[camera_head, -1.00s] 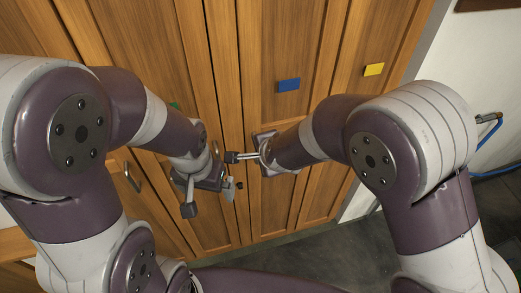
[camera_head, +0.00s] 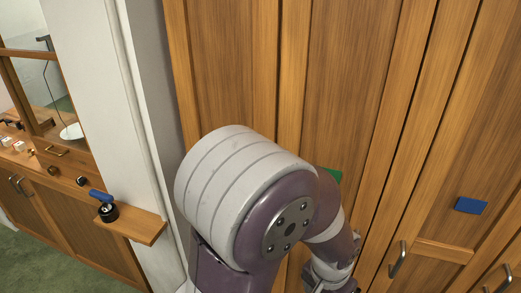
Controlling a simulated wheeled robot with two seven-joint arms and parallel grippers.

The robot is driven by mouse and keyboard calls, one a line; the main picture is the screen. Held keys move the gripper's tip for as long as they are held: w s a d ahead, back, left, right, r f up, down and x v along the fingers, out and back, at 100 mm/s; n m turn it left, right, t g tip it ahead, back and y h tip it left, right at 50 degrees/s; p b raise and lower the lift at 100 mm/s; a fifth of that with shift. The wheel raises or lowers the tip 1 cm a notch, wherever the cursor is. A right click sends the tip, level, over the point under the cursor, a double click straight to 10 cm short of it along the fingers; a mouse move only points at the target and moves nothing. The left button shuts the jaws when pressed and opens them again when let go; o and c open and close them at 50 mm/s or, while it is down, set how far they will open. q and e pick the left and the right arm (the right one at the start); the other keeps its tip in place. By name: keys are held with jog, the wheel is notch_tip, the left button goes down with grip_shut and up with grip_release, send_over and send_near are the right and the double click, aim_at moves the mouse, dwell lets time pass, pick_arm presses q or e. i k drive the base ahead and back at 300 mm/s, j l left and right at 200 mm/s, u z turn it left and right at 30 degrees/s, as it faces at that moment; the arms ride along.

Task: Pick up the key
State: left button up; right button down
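I cannot make out a key in this view. My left arm rises from the bottom middle in front of the wooden cabinet doors (camera_head: 345,80). My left gripper (camera_head: 332,278) is only partly in view at the bottom edge, below the wrist. Its fingers are cut off or hidden, so I cannot see whether it is open or holds anything. My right gripper is out of view.
A small wooden ledge (camera_head: 140,226) juts out at left, bearing a black round object (camera_head: 108,212) with a blue part (camera_head: 101,195). Blue (camera_head: 470,205) and green (camera_head: 333,174) tags are on the doors. A counter with a mirror stands far left.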

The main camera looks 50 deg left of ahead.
aim_at(104, 198)
jog(key=u, duration=2.85)
